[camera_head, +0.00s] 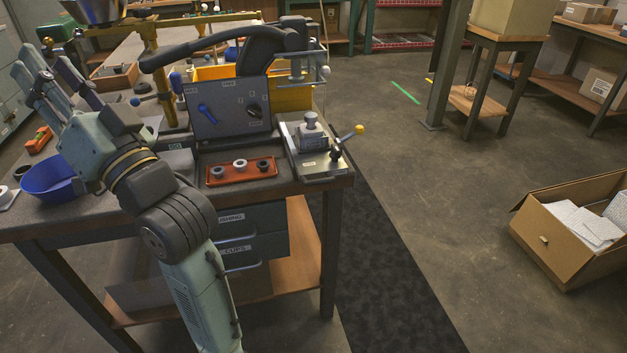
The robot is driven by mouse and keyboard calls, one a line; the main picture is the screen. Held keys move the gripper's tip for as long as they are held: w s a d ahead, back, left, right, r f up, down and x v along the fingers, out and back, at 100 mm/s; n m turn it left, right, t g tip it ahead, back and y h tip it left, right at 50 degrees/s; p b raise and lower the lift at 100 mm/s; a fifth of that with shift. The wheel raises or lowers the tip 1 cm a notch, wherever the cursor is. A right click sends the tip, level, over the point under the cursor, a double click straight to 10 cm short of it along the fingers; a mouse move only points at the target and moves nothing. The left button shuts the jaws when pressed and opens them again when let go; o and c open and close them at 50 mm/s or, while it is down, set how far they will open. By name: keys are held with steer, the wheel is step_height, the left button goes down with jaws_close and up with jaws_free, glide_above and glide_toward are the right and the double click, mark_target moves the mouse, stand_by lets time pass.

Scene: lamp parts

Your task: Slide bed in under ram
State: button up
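The bed appears to be the silver metal plate (318,158) at the right end of the bench, with a block fixture and post (311,125) on it. A lever with a yellow knob (359,129) stands at its right side. The likely ram is the silver upright part (297,68) at the right end of the dark curved press arm (235,45), above and behind the plate. My gripper (42,66) is at the upper left, over the bench's left part, far from the plate. Its fingers look spread, with nothing seen between them.
A grey panel (228,108) with a blue lever and black knob stands behind an orange tray (243,172) holding 3 rings. A blue bowl (50,180) is at the left, near my arm. Yellow bins (290,98) are behind the panel. An open cardboard box (550,245) lies on the floor.

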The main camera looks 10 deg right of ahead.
steer(key=w+d+f+m+h, duration=0.3)
steer(key=w+d+f, duration=0.1)
steer(key=d, duration=0.2)
steer(key=w+d+f+m+h, duration=0.3)
steer(key=w+d+f, duration=0.1)
steer(key=d, duration=0.3)
steer(key=m+g+h, duration=0.4)
steer(key=m+h, duration=0.1)
steer(key=m, duration=0.6)
glide_toward(319, 182)
steer(key=b+x, duration=0.1)
steer(key=x, duration=0.9)
steer(key=shift+w+a+f, duration=0.2)
steer(key=shift+w, duration=0.05)
steer(key=shift+c, duration=0.5)
jaws_close()
steer(key=shift+w+r, duration=0.1)
